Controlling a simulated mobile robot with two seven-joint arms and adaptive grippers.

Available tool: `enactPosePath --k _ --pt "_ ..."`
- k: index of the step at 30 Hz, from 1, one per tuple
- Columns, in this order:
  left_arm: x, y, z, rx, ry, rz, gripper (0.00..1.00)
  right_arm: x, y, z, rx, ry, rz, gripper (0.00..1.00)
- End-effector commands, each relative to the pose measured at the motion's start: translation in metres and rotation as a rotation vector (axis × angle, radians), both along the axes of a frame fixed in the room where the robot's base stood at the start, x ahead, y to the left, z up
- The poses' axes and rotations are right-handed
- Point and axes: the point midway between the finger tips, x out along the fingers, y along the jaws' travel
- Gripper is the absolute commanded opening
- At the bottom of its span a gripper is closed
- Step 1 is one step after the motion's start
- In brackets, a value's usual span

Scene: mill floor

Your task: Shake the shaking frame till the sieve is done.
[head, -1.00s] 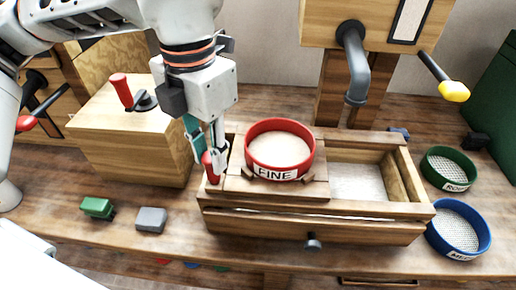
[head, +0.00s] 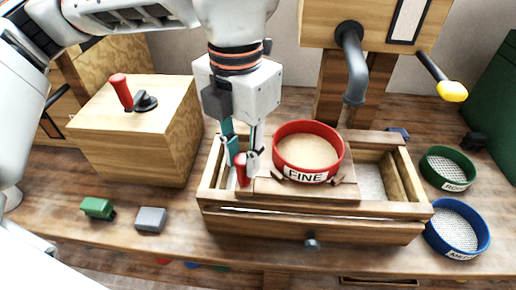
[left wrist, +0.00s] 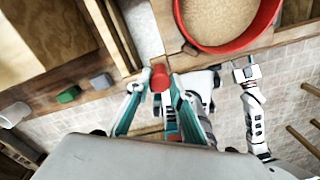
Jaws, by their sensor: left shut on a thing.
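The red sieve (head: 308,152), labelled FINE, sits on the wooden shaking frame (head: 322,193) with pale tan meal in it. It also shows in the left wrist view (left wrist: 225,47). The frame rests across a long wooden box (head: 300,228), leaving gaps at its left and right ends. A pale layer (head: 369,182) shows inside the box at the right. My left gripper (head: 245,163) is shut on the red handle (head: 241,171) at the frame's left end. What looks like my right gripper (left wrist: 246,72) shows in the left wrist view; its jaws are unclear.
A green sieve (head: 448,168) and a blue sieve (head: 458,229) stand right of the box. A grey spout (head: 355,70) hangs behind it. A wooden block with a crank (head: 140,130) stands left. Small green (head: 97,208) and grey (head: 151,219) blocks lie at front left.

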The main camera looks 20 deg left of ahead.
Motion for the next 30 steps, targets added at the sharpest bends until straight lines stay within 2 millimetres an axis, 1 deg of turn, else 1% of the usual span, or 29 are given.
enactPosePath --k 1,3,12,16,21,28,30 --pt "-0.002 0.009 0.001 0.002 -0.001 0.006 0.06 0.001 0.0 0.003 0.0 -0.004 0.0 0.4" --pt "-0.004 0.02 0.001 0.002 -0.001 0.005 0.06 0.002 0.0 0.005 -0.001 -0.007 0.001 0.4" --pt "-0.015 0.061 0.001 0.0 0.0 0.005 0.06 0.005 0.0 0.013 0.0 -0.016 0.0 0.4" --pt "-0.018 0.076 0.001 0.001 0.0 0.004 0.06 0.006 0.0 0.016 0.0 -0.019 0.0 0.4" --pt "-0.02 0.082 0.0 0.001 0.001 0.002 0.06 0.007 0.0 0.016 0.001 -0.02 0.0 0.4" --pt "-0.02 0.081 0.0 0.0 0.001 0.0 0.06 0.007 0.0 0.016 0.001 -0.02 0.0 0.4" --pt "-0.019 0.078 0.0 0.0 0.001 -0.002 0.06 0.006 0.0 0.015 0.0 -0.019 0.0 0.4"
